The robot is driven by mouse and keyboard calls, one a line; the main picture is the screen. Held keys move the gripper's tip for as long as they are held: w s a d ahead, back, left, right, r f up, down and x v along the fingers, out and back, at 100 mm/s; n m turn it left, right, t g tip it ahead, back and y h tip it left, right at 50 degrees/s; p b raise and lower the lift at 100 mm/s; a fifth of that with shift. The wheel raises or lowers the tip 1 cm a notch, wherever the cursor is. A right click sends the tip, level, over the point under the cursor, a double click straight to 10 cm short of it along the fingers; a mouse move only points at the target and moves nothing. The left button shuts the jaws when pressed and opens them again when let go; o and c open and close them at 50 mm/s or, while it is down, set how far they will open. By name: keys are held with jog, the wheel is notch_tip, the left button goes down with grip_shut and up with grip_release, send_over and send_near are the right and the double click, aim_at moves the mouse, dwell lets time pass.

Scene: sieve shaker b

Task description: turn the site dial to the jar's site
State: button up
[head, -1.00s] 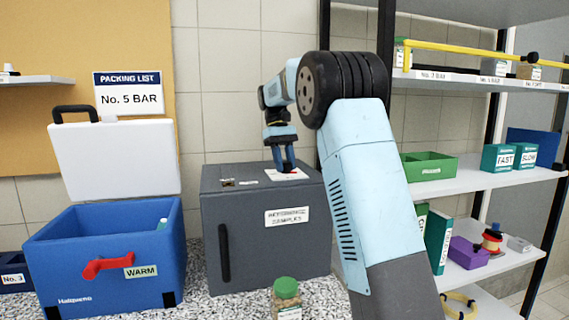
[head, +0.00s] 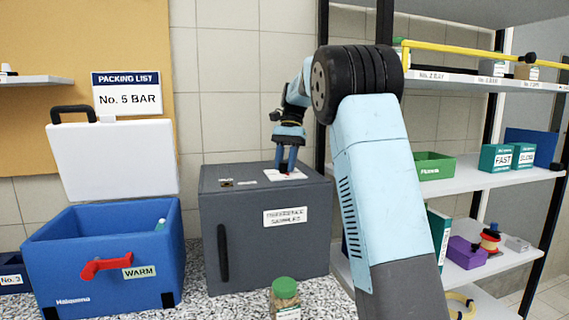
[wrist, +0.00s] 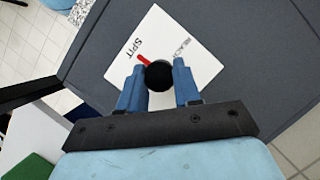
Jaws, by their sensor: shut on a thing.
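The site dial is a black round knob (wrist: 159,75) with a red pointer (wrist: 143,60), on a white plate (wrist: 168,32) on top of the grey cabinet (head: 245,240). In the wrist view the plate reads "SPIT" and a partly readable "BEACH". The red pointer is on the "SPIT" side. My gripper (wrist: 158,82) is shut on the knob, one blue finger on each side; the head view shows it (head: 286,168) over the plate from above. The jar (head: 285,298) has a green lid and stands on the speckled counter in front of the cabinet. Its label is too small to read.
A blue cool box (head: 105,260) marked "WARM" stands open at the left, with a red latch. A shelf rack (head: 480,180) with green, teal and purple boxes stands at the right, close to my arm.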

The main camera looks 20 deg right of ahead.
jog(key=m, duration=0.2)
jog(key=m+t+y, duration=0.1)
jog(key=m, duration=0.1)
jog(key=shift+s+d+m+t, duration=0.1)
jog(key=shift+m+t, duration=0.2)
jog(key=m, duration=0.2)
jog(key=m+t, duration=0.1)
jog(key=m, duration=0.1)
jog(key=shift+s+m+t, duration=0.15)
jog(key=shift+m+t, duration=0.15)
jog(key=m+t, duration=0.1)
jog(key=m, duration=0.3)
jog(key=shift+s+m+t, duration=0.1)
jog(key=shift+m+t, duration=0.2)
jog(key=shift+t, duration=0.1)
jog(key=m, duration=0.2)
jog(key=m+t, duration=0.1)
jog(key=m, duration=0.1)
jog(key=shift+s+m+t+h, duration=0.1)
jog(key=shift+m+t+h, duration=0.2)
jog(key=shift+m, duration=0.1)
jog(key=o, duration=1.1)
jog(key=shift+c, duration=0.2)
jog(key=shift+r, duration=0.1)
